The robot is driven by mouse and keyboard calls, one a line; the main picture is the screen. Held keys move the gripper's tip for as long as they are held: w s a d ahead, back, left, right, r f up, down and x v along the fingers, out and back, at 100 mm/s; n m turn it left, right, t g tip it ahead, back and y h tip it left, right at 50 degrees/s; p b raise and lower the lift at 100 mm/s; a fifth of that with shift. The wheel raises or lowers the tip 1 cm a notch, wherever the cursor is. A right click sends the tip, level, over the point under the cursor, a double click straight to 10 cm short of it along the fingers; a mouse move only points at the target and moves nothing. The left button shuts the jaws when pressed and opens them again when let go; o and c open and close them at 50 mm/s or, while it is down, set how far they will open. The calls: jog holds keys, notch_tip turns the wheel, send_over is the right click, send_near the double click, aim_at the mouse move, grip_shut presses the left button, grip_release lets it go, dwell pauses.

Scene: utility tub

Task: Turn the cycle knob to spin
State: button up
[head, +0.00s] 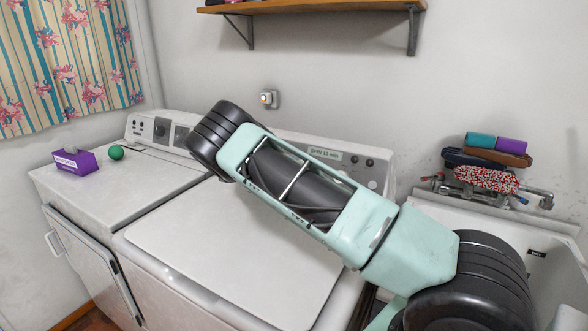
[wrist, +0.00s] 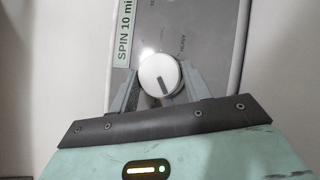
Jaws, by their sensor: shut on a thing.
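The white round cycle knob (wrist: 158,74) is on the grey control panel (wrist: 188,30) in the wrist view. Its dark pointer mark runs toward the bottom of the picture, slightly right. My gripper (wrist: 160,86) has a grey finger on either side of the knob and is shut on it. A pale green display (wrist: 123,30) beside the knob reads "SPIN 10 mi", cut off by the picture edge. "HEAVY" is printed right of the knob. In the head view the display (head: 325,154) shows on the washer's back panel; my arm hides my gripper and the gripped knob.
The washer's white lid (head: 230,245) is closed below my arm. A purple box (head: 76,162) and a green ball (head: 116,152) sit on the left machine. A wooden shelf (head: 320,6) hangs above. A utility tub (head: 550,235) with brushes stands right.

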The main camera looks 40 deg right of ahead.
jog(key=o, duration=1)
jog(key=b+v, duration=0.4)
jog(key=v, duration=1.3)
jog(key=shift+a, duration=0.25)
